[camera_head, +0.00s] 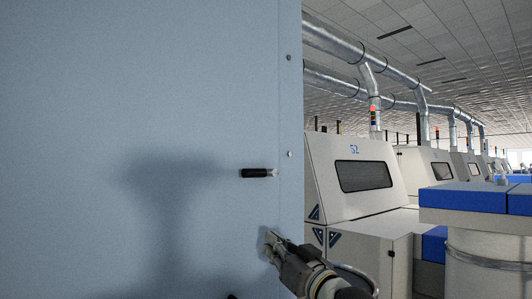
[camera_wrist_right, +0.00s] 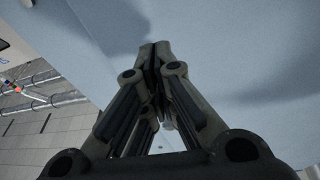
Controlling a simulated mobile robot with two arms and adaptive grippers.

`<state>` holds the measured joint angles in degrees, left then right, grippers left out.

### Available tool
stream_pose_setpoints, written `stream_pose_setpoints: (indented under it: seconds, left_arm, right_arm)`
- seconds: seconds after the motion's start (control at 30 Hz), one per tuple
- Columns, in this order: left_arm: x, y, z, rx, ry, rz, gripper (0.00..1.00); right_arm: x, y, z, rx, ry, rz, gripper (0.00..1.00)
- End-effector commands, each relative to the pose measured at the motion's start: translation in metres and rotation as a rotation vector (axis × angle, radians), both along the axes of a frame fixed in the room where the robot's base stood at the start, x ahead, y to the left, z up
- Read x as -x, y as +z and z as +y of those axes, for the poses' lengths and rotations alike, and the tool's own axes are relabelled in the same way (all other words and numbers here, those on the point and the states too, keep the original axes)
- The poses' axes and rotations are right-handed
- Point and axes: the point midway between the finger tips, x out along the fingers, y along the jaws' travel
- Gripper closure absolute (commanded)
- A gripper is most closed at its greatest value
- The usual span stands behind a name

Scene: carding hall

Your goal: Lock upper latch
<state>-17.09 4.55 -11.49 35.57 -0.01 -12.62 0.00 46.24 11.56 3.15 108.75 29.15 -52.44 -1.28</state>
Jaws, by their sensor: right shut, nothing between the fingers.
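The latch (camera_head: 258,173) is a short black handle with a pale metal end at its right. It lies level on the light blue panel (camera_head: 130,90), near the panel's right edge. My right gripper (camera_head: 270,240) is below the latch and slightly to its right, apart from it, in front of the panel's lower right edge. Its fingers are closed together with nothing between them, which also shows in the right wrist view (camera_wrist_right: 156,48). I cannot make out the latch in the right wrist view.
The panel fills the left half of the head view; small screw heads (camera_head: 289,57) line its right edge. White carding machines (camera_head: 362,150) stand beyond it. At right is a grey unit with a blue top (camera_head: 465,198). Metal ducts (camera_head: 335,43) run overhead.

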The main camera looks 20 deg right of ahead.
Motion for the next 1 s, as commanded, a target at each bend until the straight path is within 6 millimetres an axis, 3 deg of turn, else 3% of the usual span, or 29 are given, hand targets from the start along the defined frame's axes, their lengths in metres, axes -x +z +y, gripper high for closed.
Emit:
stream_pose_setpoints:
  seconds: [0.03,0.1,0.2,0.3,0.43,0.73,1.0]
  left_arm:
    - [0.001,0.008,0.0,0.0,0.0,0.001,0.6]
    - [0.001,0.011,0.0,0.0,0.0,0.001,0.6]
    - [0.002,0.015,0.0,0.0,0.0,0.002,0.6]
    - [0.002,0.018,0.0,-0.001,0.0,0.003,0.6]
    - [0.003,0.019,0.0,-0.001,0.0,0.004,0.6]
    - [0.003,0.018,0.001,-0.001,0.001,0.004,0.6]
    - [0.003,0.033,0.001,-0.001,0.001,0.004,0.6]
  right_arm:
    - [0.016,0.045,0.0,-0.002,0.01,-0.068,1.0]
    - [0.036,0.088,0.0,-0.005,0.025,-0.143,1.0]
    - [0.061,0.133,0.0,-0.006,0.042,-0.223,1.0]
    - [0.08,0.16,0.001,-0.005,0.053,-0.277,1.0]
    - [0.09,0.174,0.002,-0.005,0.06,-0.307,1.0]
    - [0.092,0.175,0.002,-0.005,0.06,-0.311,1.0]
    - [0.076,0.189,0.008,-0.008,0.062,-0.309,1.0]
